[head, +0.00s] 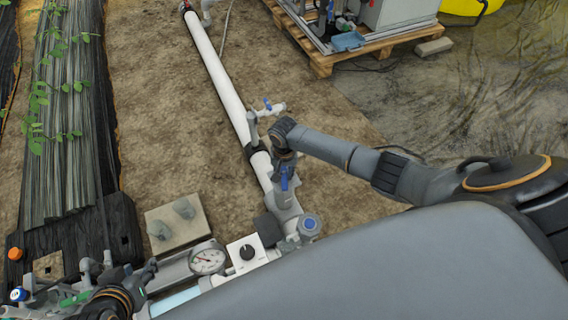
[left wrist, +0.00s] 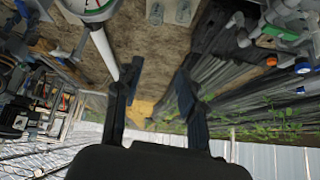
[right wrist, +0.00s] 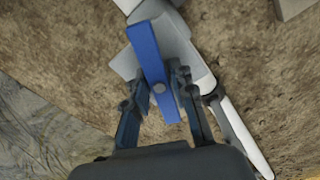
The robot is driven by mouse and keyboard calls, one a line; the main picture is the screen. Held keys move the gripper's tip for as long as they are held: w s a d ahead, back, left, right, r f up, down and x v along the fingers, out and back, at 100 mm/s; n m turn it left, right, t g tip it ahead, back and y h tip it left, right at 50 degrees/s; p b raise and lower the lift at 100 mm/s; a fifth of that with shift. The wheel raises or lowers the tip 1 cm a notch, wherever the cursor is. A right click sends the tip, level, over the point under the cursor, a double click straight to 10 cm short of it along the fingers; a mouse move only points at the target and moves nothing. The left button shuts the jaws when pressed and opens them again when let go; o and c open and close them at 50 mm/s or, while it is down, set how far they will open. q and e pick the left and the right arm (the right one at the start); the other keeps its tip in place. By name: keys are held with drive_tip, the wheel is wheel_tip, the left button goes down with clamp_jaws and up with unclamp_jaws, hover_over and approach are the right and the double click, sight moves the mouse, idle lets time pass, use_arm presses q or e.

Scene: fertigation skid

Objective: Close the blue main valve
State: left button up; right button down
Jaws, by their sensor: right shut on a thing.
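The main valve has a blue lever handle (head: 284,181) on a grey body (head: 287,207) in the white pipe line, low in the middle of the head view. My right gripper (right wrist: 159,76) is shut on the lever, one finger on each side. In the head view my right gripper (head: 285,163) reaches the valve from the right. My left gripper (left wrist: 157,75) is open and empty, away from the valve; the head view shows its arm at bottom left.
A pressure gauge (head: 207,262), a black-knobbed white box (head: 246,252) and a blue-capped fitting (head: 309,225) stand close by the valve. A smaller blue-handled valve (head: 268,105) sits farther up the white pipe (head: 218,75). A pallet (head: 325,62) stands at the back. Soil beside the pipe is mostly clear.

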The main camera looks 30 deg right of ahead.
drive_tip(key=shift+s+a+f+m+p, duration=0.2)
drive_tip(key=shift+s+m+p, duration=0.15)
drive_tip(key=shift+m+p, duration=0.5)
use_arm(q)
drive_tip(key=s+a+g+p, duration=0.2)
drive_tip(key=s+g, duration=0.1)
drive_tip(key=s, duration=0.3)
use_arm(e)
drive_tip(key=shift+r+m, duration=0.35)
drive_tip(key=shift+m, duration=0.8)
drive_tip(key=m, duration=0.1)
drive_tip(key=m+p, duration=0.1)
drive_tip(key=m, duration=0.2)
drive_tip(key=shift+f+m+p, duration=0.3)
drive_tip(key=shift+p, duration=0.1)
drive_tip(key=m+p, duration=0.2)
drive_tip(key=m, duration=0.3)
use_arm(q)
wheel_tip(320, 180, down, 15)
drive_tip(key=g, duration=0.1)
drive_tip(key=shift+w+d+y, duration=0.2)
drive_tip(key=shift+d+y, duration=0.05)
drive_tip(key=shift+y, duration=0.15)
use_arm(e)
drive_tip(key=shift+f+m, duration=0.1)
drive_tip(key=shift+m, duration=0.6)
drive_tip(key=c, duration=1.1)
unclamp_jaws()
drive_tip(key=shift+o, duration=0.2)
drive_tip(key=shift+w, duration=0.1)
